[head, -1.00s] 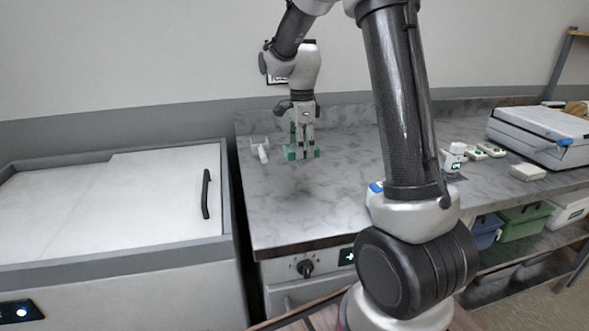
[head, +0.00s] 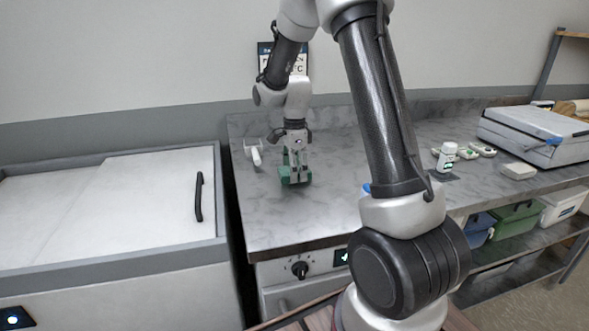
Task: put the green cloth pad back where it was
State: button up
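The green cloth pad (head: 294,180) is at the lower end of my gripper (head: 298,170), over the left part of the grey marbled counter (head: 330,215). My gripper points down and appears shut on the pad; the fingertips are partly hidden against the green. The pad is low over the counter, and I cannot tell whether it touches the surface. A small white fixture (head: 256,157) stands just left of the pad.
A large grey case (head: 535,135) is at the right. The counter in front of the pad is clear. A lidded white unit (head: 110,205) stands left.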

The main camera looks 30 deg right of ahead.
dwell(0.3)
notch_tip(320, 180, up, 12)
jog(key=s+r+n+t, duration=0.1)
jog(key=s+r+n, duration=0.3)
jog(key=s+r, duration=0.15)
jog(key=s+r+n+t, duration=0.1)
jog(key=s+n+t, duration=0.2)
jog(key=s+n, duration=1.3)
jog(key=s, duration=0.7)
jog(key=shift+r, duration=0.15)
jog(key=shift+a, duration=0.1)
